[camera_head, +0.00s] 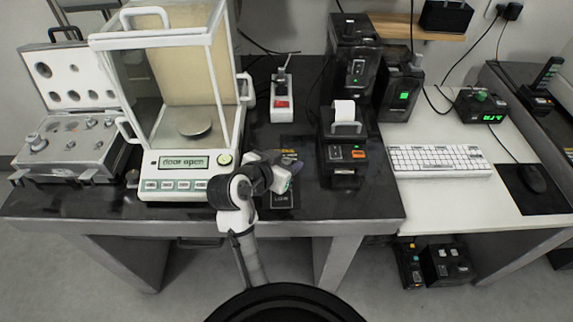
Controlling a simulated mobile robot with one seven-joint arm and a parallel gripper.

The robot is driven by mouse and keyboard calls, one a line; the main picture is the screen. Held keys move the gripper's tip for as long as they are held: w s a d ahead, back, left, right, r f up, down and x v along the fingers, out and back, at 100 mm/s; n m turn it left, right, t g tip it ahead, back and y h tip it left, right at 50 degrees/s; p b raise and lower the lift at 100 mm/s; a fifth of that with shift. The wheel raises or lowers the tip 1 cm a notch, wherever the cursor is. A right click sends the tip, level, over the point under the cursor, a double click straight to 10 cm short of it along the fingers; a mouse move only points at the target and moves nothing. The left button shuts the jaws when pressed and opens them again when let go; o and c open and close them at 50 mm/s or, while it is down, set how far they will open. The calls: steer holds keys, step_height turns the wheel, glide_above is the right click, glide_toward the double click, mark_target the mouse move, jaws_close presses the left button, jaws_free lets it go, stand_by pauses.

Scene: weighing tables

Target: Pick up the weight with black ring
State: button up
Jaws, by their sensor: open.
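An open weight case (68,150) stands at the left end of the dark table, its lid raised at the back. Several metal weights sit in it, the largest (37,142) at its left. I cannot make out a black ring on any weight at this size. My gripper (291,162) is over the table right of the balance, well away from the weights. It is open, and nothing shows between its fingers.
The glass-walled balance (184,160) reads "door open" and has an empty pan (194,128); it stands between my gripper and the case. A black printer (343,155) stands right of my gripper, a power strip (282,98) behind. A keyboard (440,160) lies further right.

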mark_target(286, 161)
steer(key=shift+w+d+f, duration=0.2)
steer(key=shift+w+d, duration=0.05)
steer(key=shift+w, duration=0.05)
steer(key=shift+c, duration=0.3)
jaws_close()
steer(key=shift+r, duration=0.1)
step_height(286, 161, up, 20)
stand_by(0.5)
